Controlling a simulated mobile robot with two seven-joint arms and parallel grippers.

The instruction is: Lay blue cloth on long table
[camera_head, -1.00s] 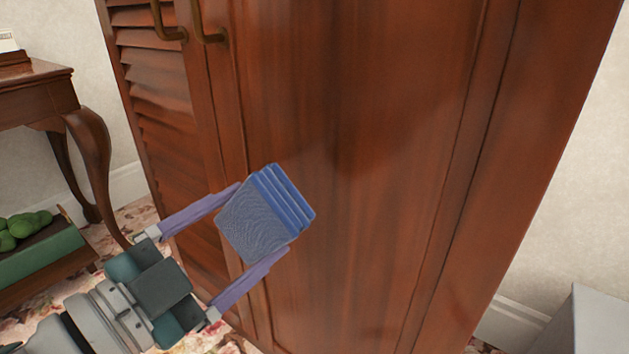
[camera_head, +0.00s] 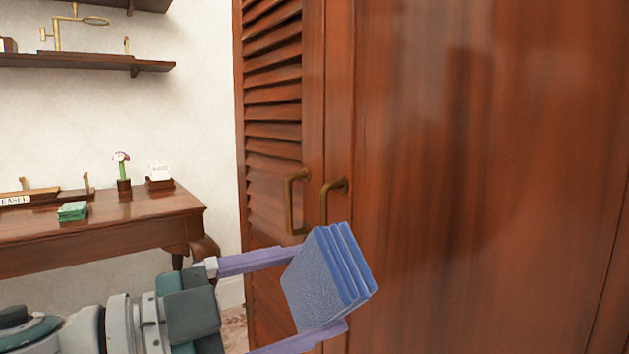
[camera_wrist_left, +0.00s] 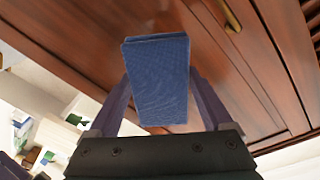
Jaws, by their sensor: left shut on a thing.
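The blue cloth (camera_head: 322,275) is a folded, layered block held between the two purple fingers of my left gripper (camera_head: 310,292). My left gripper is shut on it, and the cloth is in the air in front of the wooden cabinet. In the left wrist view the cloth (camera_wrist_left: 158,82) sits between the fingers, with the cabinet behind it. A long wooden table (camera_head: 100,236) stands against the wall at the left of the head view, apart from the gripper. My right gripper is not in view.
A tall wooden cabinet (camera_head: 460,180) with a louvred door and brass handles (camera_head: 296,203) fills the right side, close to the cloth. On the table are a green book stack (camera_head: 73,211), a potted plant (camera_head: 123,175) and a card holder (camera_head: 159,177). Wall shelves (camera_head: 85,62) hang above.

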